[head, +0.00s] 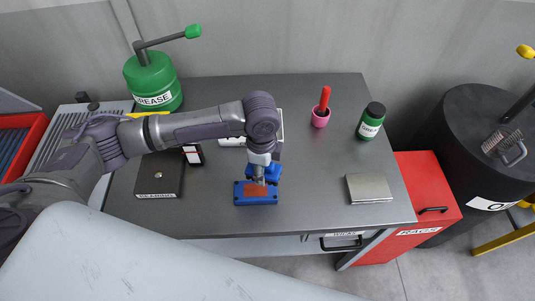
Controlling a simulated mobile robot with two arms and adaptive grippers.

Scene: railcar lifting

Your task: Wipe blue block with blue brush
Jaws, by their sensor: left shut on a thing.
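The blue block (243,200) lies on the grey workbench, left of its front middle, with a brownish-orange patch on its top. My left gripper (258,178) comes down from above over the block. It is shut on the blue brush (268,170), which shows partly around the fingers just behind the block. The gripper and wrist hide part of the brush, and I cannot tell whether its bristles touch the block. My right gripper is not in view.
A green grease can (152,80) stands at the back left. A dark box (160,176) lies left of the block. Bench space right of the block is clear.

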